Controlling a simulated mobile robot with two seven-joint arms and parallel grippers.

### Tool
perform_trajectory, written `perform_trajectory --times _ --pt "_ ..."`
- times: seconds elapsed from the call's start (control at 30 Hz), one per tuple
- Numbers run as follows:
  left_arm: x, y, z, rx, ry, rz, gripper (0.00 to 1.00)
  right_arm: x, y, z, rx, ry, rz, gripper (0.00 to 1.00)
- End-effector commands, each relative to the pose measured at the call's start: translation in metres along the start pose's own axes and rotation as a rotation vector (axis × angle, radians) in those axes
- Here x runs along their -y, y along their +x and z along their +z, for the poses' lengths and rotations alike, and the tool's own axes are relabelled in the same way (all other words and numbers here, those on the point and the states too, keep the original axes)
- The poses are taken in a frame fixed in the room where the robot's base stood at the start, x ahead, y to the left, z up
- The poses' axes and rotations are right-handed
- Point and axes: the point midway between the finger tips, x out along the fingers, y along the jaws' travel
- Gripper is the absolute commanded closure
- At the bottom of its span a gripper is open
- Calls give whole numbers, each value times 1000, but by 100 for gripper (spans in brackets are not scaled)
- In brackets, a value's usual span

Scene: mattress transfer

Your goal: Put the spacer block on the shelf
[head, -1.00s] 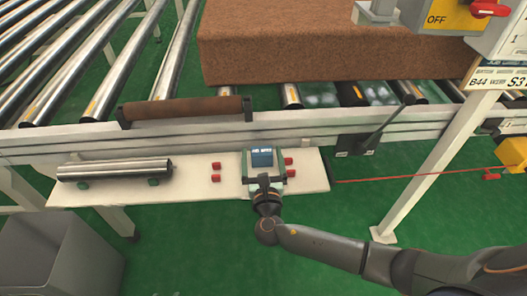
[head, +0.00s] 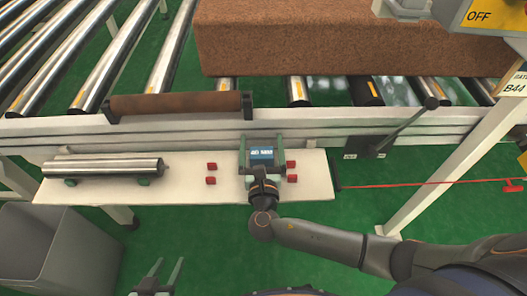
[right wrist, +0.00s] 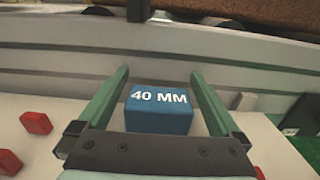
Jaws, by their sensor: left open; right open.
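The spacer block (head: 262,154) is blue with a white "40 MM" label. It sits on the white shelf (head: 318,184) below the conveyor, between the red pegs. My right gripper (head: 262,140) is open, with one green finger on each side of the block. In the right wrist view the block (right wrist: 158,110) lies between the fingers, with visible gaps at its sides. My left gripper (head: 168,262) is open and empty at the bottom of the head view, in front of the shelf and well away from the block.
A steel roller (head: 103,167) rests on green supports at the shelf's left. Red pegs (head: 211,167) stand near the block. A brown roller (head: 175,105) lies along the conveyor's front rail. A brown mattress (head: 350,40) is on the conveyor. A grey bin (head: 60,245) stands lower left.

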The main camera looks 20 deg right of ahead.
Motion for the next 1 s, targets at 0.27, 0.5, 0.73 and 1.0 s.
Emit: perform_trajectory --times 0.27,0.5,0.73,1.0 --pt "1 0 0 0 3 -1 50 0 0 0 -1 1 1 6" --pt "3 0 2 4 12 -1 50 0 0 0 -1 1 1 33" --pt "3 1 2 5 13 -1 50 0 0 0 -1 0 1 58" --pt "3 1 2 6 13 -1 50 0 0 0 0 0 0 89"
